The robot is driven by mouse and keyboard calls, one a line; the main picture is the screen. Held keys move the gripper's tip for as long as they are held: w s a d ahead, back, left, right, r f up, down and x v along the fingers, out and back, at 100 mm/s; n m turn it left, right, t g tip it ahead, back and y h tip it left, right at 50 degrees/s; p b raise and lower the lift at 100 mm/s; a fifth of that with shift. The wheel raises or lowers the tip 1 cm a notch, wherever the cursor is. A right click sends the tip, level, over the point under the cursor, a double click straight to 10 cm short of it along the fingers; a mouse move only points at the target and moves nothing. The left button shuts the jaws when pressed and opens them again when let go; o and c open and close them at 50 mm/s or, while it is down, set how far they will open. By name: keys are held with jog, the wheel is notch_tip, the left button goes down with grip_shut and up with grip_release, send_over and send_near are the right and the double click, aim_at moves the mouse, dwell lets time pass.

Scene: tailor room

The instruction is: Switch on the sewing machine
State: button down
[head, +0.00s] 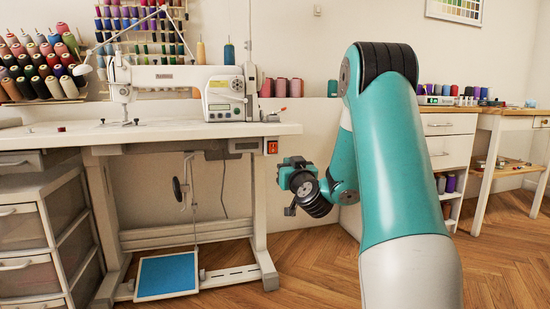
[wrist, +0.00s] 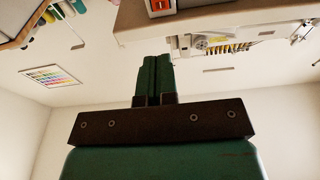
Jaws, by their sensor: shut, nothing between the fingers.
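The white sewing machine (head: 180,88) stands on a pale table (head: 60,137), with a control box at its right end. A red switch (head: 272,147) sits in a dark and orange housing under the table's right front edge. My gripper (head: 289,210) is low and a little right of the switch, apart from it. In the wrist view my gripper's green fingers (wrist: 153,72) are together with nothing between them. The red switch (wrist: 159,5) shows at the top edge there, partly cut off, beyond the fingertips. Part of the sewing machine (wrist: 205,42) shows to its right.
Grey drawers (head: 25,240) stand at the left. A blue pedal (head: 168,274) lies under the table. Thread racks (head: 40,68) line the back wall. A white cabinet (head: 447,150) and a wooden bench (head: 500,122) stand at the right. The floor (head: 315,265) right of the table is clear.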

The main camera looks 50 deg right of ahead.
jog(key=shift+w+r, duration=0.1)
jog(key=p, duration=0.8)
send_near(273, 144)
jog(key=p+x, duration=0.1)
jog(key=x, duration=0.5)
jog(key=shift+w+d, duration=0.1)
jog(key=shift+w, duration=0.1)
jog(key=shift+w+d, duration=0.35)
jog(key=shift+w, duration=0.1)
jog(key=shift+r, duration=0.1)
